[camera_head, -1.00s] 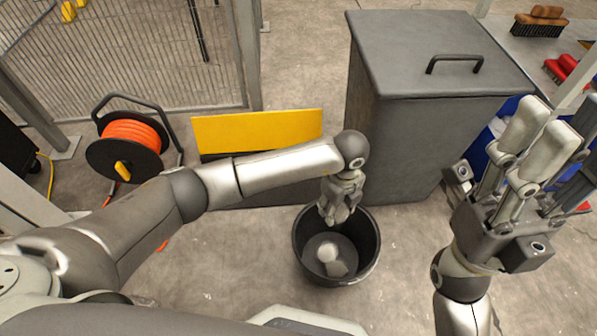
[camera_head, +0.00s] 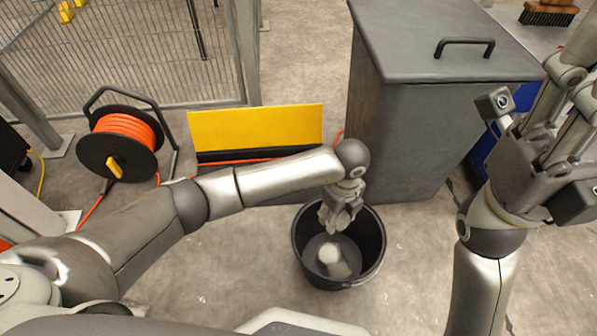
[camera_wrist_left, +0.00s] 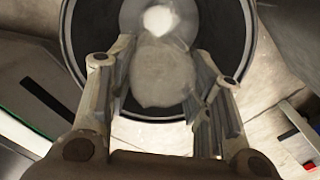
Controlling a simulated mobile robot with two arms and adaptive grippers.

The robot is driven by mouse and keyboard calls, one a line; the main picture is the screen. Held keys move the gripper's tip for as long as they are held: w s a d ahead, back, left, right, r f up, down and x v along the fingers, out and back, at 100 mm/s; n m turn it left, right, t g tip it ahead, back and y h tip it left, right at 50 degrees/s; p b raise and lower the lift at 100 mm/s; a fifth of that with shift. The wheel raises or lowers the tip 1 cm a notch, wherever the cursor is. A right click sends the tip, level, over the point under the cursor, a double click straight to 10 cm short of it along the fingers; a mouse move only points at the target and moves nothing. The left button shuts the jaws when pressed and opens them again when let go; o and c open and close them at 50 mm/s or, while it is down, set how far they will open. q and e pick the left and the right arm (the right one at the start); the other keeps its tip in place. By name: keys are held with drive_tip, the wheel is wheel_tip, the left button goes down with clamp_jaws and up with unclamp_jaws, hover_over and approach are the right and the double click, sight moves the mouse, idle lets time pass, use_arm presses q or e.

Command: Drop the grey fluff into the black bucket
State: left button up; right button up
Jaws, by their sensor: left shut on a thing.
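The black bucket (camera_head: 375,258) stands on the floor in the middle of the head view, and its rim also shows in the left wrist view (camera_wrist_left: 68,35). My left gripper (camera_head: 336,222) points down over the bucket's opening. In the left wrist view its fingers (camera_wrist_left: 163,85) are closed around a grey fluff (camera_wrist_left: 160,78), with the bucket beyond it. In the head view the gripper hides most of that fluff. A white round thing (camera_head: 328,253) shows inside the bucket, with a paler grey patch beside it. My right gripper (camera_head: 580,100) is raised at the right, fingers apart, tips partly out of frame.
A tall grey lidded bin (camera_head: 420,130) stands behind the bucket at the right. A yellow panel (camera_head: 255,127) and an orange cable reel (camera_head: 122,140) are at the left, before a mesh fence (camera_head: 120,60). A blue container (camera_head: 484,150) is partly hidden. Floor right of the bucket is clear.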

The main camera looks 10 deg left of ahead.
use_arm(q)
drive_tip(key=o, duration=0.8)
wheel_tip(320, 180, up, 12)
idle(0.5)
drive_tip(key=shift+s+f, duration=0.1)
